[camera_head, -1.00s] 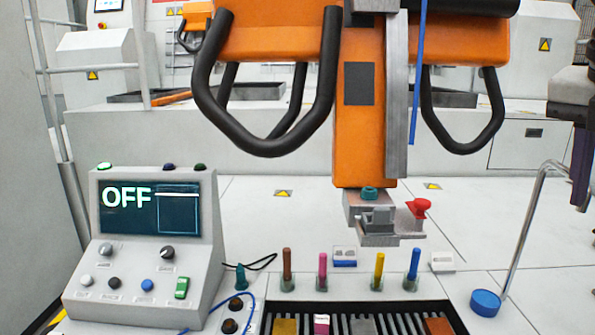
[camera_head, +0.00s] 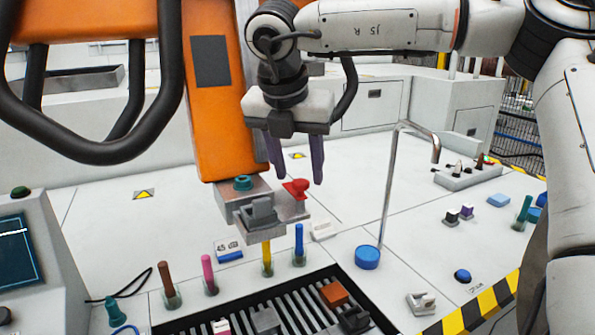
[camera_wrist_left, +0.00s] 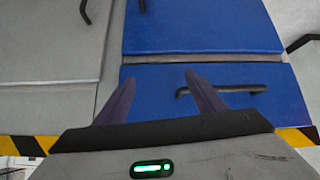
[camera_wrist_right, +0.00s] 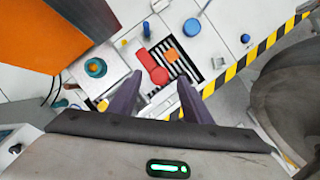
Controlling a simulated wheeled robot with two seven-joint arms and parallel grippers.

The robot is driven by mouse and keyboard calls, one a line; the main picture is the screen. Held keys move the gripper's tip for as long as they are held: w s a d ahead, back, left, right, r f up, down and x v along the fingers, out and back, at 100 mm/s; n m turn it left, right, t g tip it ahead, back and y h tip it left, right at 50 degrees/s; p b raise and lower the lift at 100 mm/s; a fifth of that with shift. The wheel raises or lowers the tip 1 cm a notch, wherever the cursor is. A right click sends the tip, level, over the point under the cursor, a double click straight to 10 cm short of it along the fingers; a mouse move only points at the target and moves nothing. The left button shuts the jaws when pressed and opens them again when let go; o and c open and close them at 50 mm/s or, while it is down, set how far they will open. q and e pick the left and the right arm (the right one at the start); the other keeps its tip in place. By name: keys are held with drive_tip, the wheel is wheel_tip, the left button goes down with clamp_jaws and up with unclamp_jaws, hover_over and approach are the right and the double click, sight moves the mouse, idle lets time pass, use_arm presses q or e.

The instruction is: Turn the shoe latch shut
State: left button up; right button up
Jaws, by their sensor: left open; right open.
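The red shoe latch (camera_head: 296,188) sits on the right side of the grey shoe block (camera_head: 258,210) at the foot of the orange gantry column (camera_head: 220,110). My right gripper (camera_head: 298,177) is open, fingers pointing down, close to the latch in the head view. In the right wrist view the red latch (camera_wrist_right: 152,66) shows between and beyond the open fingertips (camera_wrist_right: 158,80); I cannot tell whether they touch it. My left gripper (camera_wrist_left: 159,78) is open and empty in the left wrist view and is outside the head view.
A bent metal rod (camera_head: 388,190) rises beside a blue round cap (camera_head: 367,257). The left wrist faces blue panels (camera_wrist_left: 240,95) with a dark handle.

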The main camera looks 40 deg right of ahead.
drive_tip(key=shift+x, duration=0.8)
